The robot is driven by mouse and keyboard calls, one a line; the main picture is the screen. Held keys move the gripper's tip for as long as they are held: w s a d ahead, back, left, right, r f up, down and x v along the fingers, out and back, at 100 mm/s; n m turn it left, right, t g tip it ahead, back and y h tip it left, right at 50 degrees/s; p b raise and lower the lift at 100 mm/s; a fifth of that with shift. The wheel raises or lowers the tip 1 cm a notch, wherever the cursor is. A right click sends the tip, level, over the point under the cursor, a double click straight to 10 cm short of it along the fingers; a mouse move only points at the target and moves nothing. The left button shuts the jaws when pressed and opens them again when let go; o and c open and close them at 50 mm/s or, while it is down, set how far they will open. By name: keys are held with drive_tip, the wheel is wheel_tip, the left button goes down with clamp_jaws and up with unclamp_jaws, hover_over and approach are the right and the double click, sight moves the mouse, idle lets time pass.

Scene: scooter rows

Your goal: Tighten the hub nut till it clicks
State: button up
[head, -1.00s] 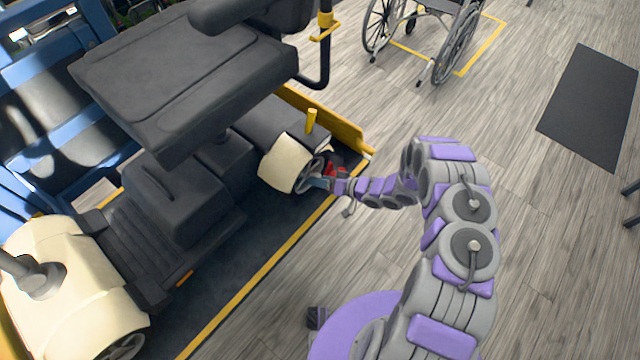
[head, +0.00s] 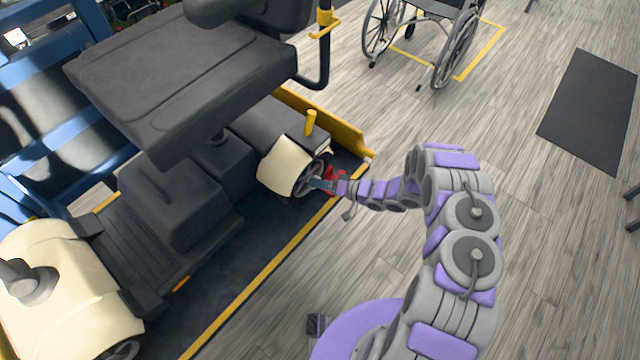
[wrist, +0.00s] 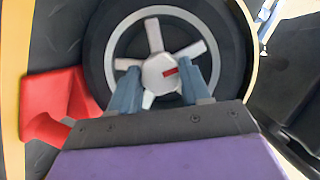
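The hub nut (wrist: 160,74) is a pale grey round piece with a red mark, at the centre of a spoked wheel with a black tyre (wrist: 98,48). In the head view this wheel (head: 303,185) sits under the scooter's cream fender (head: 284,166). My gripper (wrist: 161,76) has its two blue-grey fingers on either side of the nut, their tips appearing to press its sides. In the head view my gripper (head: 318,184) reaches the wheel hub from the right. The nut is too small to make out there.
A red block, seemingly a wheel chock (wrist: 62,105), is beside the tyre, close to my gripper. The scooter stands on a dark platform with a yellow edge (head: 262,272). A wheelchair (head: 425,35) is at the back.

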drive_tip(key=o, duration=0.4)
drive_tip(key=shift+w+d, duration=0.1)
drive_tip(key=shift+d, duration=0.05)
drive_tip(key=shift+o, duration=0.2)
drive_tip(key=p+v, duration=0.2)
drive_tip(key=v, duration=1.5)
drive_tip(key=shift+d+p, duration=0.15)
drive_tip(key=shift+p, duration=0.25)
